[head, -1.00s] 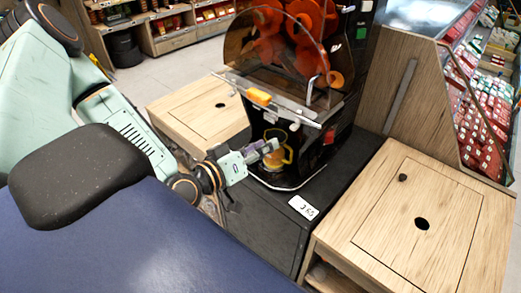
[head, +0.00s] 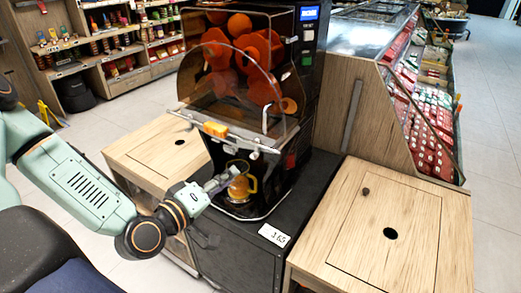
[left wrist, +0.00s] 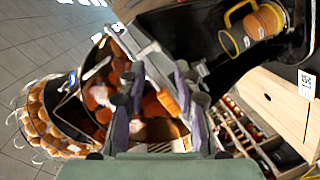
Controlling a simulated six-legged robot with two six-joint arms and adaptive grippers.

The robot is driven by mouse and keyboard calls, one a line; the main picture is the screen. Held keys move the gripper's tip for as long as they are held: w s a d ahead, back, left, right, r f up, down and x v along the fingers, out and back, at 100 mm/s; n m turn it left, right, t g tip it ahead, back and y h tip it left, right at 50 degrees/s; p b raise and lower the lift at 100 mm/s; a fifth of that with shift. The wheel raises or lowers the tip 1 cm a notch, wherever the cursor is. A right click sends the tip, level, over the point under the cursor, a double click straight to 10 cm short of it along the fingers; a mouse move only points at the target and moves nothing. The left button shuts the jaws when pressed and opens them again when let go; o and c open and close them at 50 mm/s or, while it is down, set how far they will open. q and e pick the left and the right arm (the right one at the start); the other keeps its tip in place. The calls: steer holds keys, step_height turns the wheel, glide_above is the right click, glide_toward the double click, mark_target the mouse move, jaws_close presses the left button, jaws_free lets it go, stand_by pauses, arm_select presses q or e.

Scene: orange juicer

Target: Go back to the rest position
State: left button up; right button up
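The orange juicer (head: 245,85) stands on a dark cabinet, with oranges behind its clear cover. A clear jug (head: 242,187) with a yellow handle and orange contents stands upright at its base. My left gripper (head: 226,179) is in front of the juicer, just left of the jug in the head view, overlapping its edge. In the left wrist view the left gripper (left wrist: 160,95) has its fingers apart with nothing held between them. The jug (left wrist: 252,28) lies off to the upper right there, outside the fingers. My right gripper is not in view.
Wooden counters flank the juicer, one on the left (head: 135,155) and one on the right (head: 425,240) with a round hole. A price card (head: 273,236) lies on the dark cabinet's front edge. Shelves stand behind left; open floor (head: 130,95) lies between.

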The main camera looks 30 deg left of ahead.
arm_select(q)
steer(key=s+d+f+m+g+b, duration=0.25)
steer(key=s+f+g, duration=0.2)
steer(key=f, duration=0.45)
steer(key=s+d+f+m+g+b, duration=0.25)
steer(key=s+f+g, duration=0.2)
steer(key=f, duration=0.45)
steer(key=s+d+f+m+g+y+b, duration=0.1)
steer(key=s+d+f+m+g+b, duration=0.2)
steer(key=s+f, duration=1.3)
steer(key=f+m+g+b, duration=0.1)
steer(key=m+g+b, duration=0.1)
steer(key=g+b, duration=0.2)
steer(key=shift+s+y+b, duration=0.15)
steer(key=shift+y+b, duration=0.15)
steer(key=shift+b, duration=0.3)
steer(key=shift+r, duration=0.1)
